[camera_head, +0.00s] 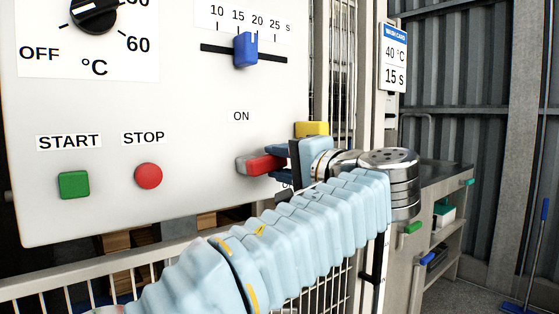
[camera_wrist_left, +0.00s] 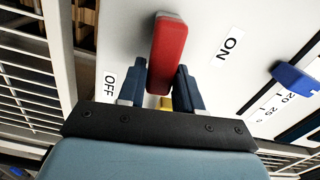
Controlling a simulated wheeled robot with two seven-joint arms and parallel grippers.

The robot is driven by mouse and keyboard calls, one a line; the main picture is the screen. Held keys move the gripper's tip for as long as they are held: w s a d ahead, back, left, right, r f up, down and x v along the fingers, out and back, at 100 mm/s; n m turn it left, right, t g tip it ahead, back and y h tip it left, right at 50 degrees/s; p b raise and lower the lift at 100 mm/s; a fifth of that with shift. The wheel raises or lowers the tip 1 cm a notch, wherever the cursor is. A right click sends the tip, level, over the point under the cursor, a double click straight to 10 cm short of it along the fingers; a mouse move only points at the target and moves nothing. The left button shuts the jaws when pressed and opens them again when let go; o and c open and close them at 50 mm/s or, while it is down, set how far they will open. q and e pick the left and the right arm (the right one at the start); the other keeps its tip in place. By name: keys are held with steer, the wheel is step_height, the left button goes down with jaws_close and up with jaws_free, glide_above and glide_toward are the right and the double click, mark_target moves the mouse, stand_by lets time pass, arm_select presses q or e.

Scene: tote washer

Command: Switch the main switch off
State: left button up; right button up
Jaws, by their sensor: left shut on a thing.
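The main switch has a red lever (camera_head: 264,164) low on the right side of the white panel. It also shows in the left wrist view (camera_wrist_left: 168,45), between the ON label (camera_wrist_left: 231,45) and the OFF label (camera_wrist_left: 109,85). My left gripper (camera_head: 278,163) is shut on the red lever, with a dark blue finger on either side of it in the left wrist view (camera_wrist_left: 160,85). In the head view the ON label (camera_head: 241,116) is above the lever, and the OFF label (camera_head: 287,185) is mostly hidden by the gripper. My right gripper is not in view.
The panel (camera_head: 190,110) also carries a blue slider (camera_head: 245,50), a black dial (camera_head: 94,14), a green START button (camera_head: 74,185) and a red STOP button (camera_head: 148,176). A yellow block (camera_head: 311,128) shows just above my gripper. Shelving (camera_head: 445,190) stands at the right.

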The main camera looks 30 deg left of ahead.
arm_select(q)
steer(key=shift+f+m, duration=0.35)
steer(key=shift+m, duration=0.55)
steer(key=o, duration=1)
steer(key=shift+c, duration=0.2)
steer(key=v, duration=1.4)
steer(key=shift+b, duration=0.35)
steer(key=shift+w, duration=0.1)
